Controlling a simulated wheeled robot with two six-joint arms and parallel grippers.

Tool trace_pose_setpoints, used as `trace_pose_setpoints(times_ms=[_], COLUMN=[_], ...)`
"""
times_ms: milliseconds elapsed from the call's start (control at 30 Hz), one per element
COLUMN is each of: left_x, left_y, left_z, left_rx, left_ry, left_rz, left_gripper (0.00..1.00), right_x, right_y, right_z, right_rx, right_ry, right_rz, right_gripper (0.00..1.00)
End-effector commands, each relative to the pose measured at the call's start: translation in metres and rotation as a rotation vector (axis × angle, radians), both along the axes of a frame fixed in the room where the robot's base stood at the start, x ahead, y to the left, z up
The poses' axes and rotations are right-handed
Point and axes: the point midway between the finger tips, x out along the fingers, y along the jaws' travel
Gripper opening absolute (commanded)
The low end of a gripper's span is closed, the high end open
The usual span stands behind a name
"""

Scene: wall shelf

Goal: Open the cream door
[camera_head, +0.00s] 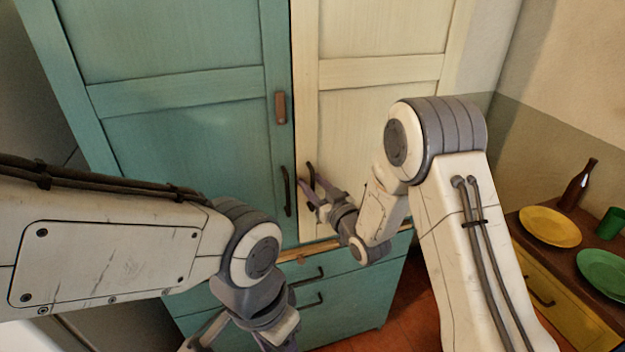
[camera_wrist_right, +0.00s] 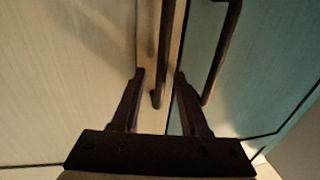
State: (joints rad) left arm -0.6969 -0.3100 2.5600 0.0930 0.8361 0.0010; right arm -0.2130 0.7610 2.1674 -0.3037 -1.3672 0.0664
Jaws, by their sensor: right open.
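The cream door (camera_head: 375,25) is the right door of the tall cabinet and looks shut, level with the teal door (camera_head: 165,130) beside it. Its dark upright bar handle (camera_head: 311,172) is near its left edge; it also shows in the right wrist view (camera_wrist_right: 167,50). My right gripper (camera_head: 313,190) is open at the lower part of this handle. In the right wrist view its fingers (camera_wrist_right: 159,78) stand on either side of the bar, with gaps showing. My left gripper (camera_head: 245,338) is low in the head view, away from the door, its fingertips cut off.
The teal door's dark handle (camera_head: 287,192) is close beside my right gripper. Teal drawers (camera_head: 350,305) are below the doors. A side cabinet (camera_head: 545,268) at right holds a yellow plate (camera_head: 550,226), green plate (camera_head: 604,270), green cup (camera_head: 611,223) and brown bottle (camera_head: 577,187).

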Motion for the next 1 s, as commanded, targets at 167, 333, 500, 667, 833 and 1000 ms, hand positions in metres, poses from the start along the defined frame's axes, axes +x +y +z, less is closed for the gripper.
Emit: trace_pose_setpoints(times_ms=[167, 333, 500, 667, 833, 1000], left_x=[0.0, 0.0, 0.0, 0.0, 0.0, 0.0], left_y=[0.0, 0.0, 0.0, 0.0, 0.0, 0.0], left_z=[0.0003, 0.0002, 0.0003, 0.0003, 0.0003, 0.0003], left_rx=[0.0, 0.0, 0.0, 0.0, 0.0, 0.0], left_ry=[0.0, 0.0, 0.0, 0.0, 0.0, 0.0], left_rz=[0.0, 0.0, 0.0, 0.0, 0.0, 0.0], left_gripper=[0.5, 0.5, 0.5, 0.5, 0.5, 0.5], right_x=[0.0013, 0.0012, 0.001, 0.001, 0.001, 0.001], right_y=[0.0009, 0.0008, 0.0008, 0.0009, 0.0009, 0.0009], right_z=[-0.0004, -0.0003, -0.0002, -0.0001, 0.0, 0.0001], right_rx=[0.0, 0.0, 0.0, 0.0, 0.0, -0.001], right_ry=[0.0, 0.0, 0.0, 0.0, 0.0, 0.0], right_rz=[0.0, 0.0, 0.0, 0.001, 0.001, 0.001], right_gripper=[0.45, 0.18, 0.0, 0.0, 0.0, 0.0])
